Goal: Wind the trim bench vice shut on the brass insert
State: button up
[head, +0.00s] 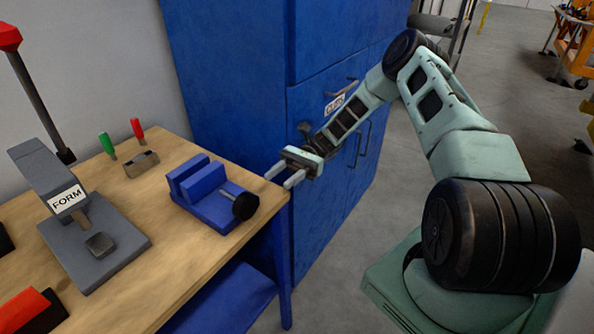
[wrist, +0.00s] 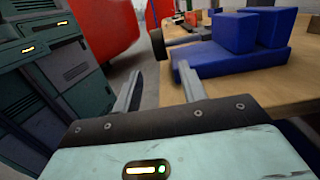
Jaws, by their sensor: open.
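The blue trim bench vice (head: 216,212) sits near the right edge of the wooden bench, with two upright jaw blocks and a gap between them. Its black round knob (head: 245,206) is on a grey screw at the right. The vice (wrist: 215,58) and knob (wrist: 158,44) also show in the wrist view, ahead of the fingers. My gripper (head: 278,181) is open and empty just off the bench's right edge, beyond the knob and apart from it. Its two fingers (wrist: 158,82) point toward the vice end of the bench. I cannot make out a brass insert in either view.
A forming press labelled FORM (head: 95,245) stands left on the bench (head: 160,255). A small block (head: 142,164) and green and red handled tools are behind the vice. A tall blue cabinet (head: 240,90) stands close behind my gripper. Open floor lies right.

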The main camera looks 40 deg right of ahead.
jog(key=b+v, duration=0.1)
jog(key=v, duration=0.6)
jog(key=shift+s+a, duration=0.1)
jog(key=shift+s, duration=0.05)
